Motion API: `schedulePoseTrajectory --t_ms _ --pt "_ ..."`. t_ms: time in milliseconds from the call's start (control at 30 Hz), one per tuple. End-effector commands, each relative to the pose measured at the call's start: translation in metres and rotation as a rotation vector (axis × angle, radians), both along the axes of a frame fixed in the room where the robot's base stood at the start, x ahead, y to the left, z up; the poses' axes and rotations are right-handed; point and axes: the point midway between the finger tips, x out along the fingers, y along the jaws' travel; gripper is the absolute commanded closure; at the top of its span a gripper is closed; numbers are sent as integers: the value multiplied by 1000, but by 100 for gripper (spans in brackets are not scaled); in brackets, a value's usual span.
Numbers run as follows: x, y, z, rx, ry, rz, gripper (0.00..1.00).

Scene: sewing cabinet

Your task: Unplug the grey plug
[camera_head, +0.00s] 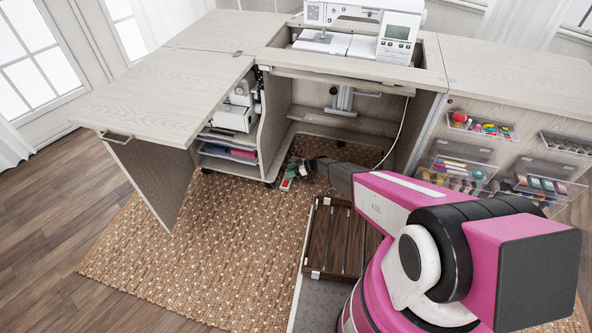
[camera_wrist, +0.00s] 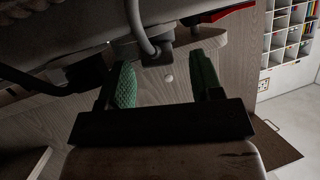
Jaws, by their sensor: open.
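My gripper (camera_wrist: 165,82) is open in the wrist view, with a green textured fingertip on each side and nothing held between them. A grey plug (camera_wrist: 156,53) with a thick grey cord bending up from it is just beyond the fingertips, in line with the gap. Whether the fingertips touch it I cannot tell. In the head view my gripper (camera_head: 300,170) is low inside the cabinet's knee space, small and partly hidden by my arm. A small red and white item (camera_head: 287,184) is beside it; the plug cannot be made out there.
A black plug or cord (camera_wrist: 85,76) is at the left in the wrist view, and a red part (camera_wrist: 228,12) at the top right. The sewing cabinet top (camera_head: 190,95) and side walls enclose the space.

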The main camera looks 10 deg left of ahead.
Motion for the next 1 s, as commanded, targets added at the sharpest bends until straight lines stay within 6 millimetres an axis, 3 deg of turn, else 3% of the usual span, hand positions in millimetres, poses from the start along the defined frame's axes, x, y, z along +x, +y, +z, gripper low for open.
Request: schedulePoseTrajectory --t_ms 333,367,500,567,600,667,700,1000 --pt "-1 3 -1 0 0 0 40" --pt "-1 3 -1 0 0 0 47" --pt "-1 3 -1 0 0 0 92" --pt "-1 3 -1 0 0 0 94" --pt "-1 3 -1 0 0 0 77" --pt "-1 3 -1 0 0 0 97" --pt "-1 3 -1 0 0 0 100" --pt "-1 3 3 0 0 0 100"
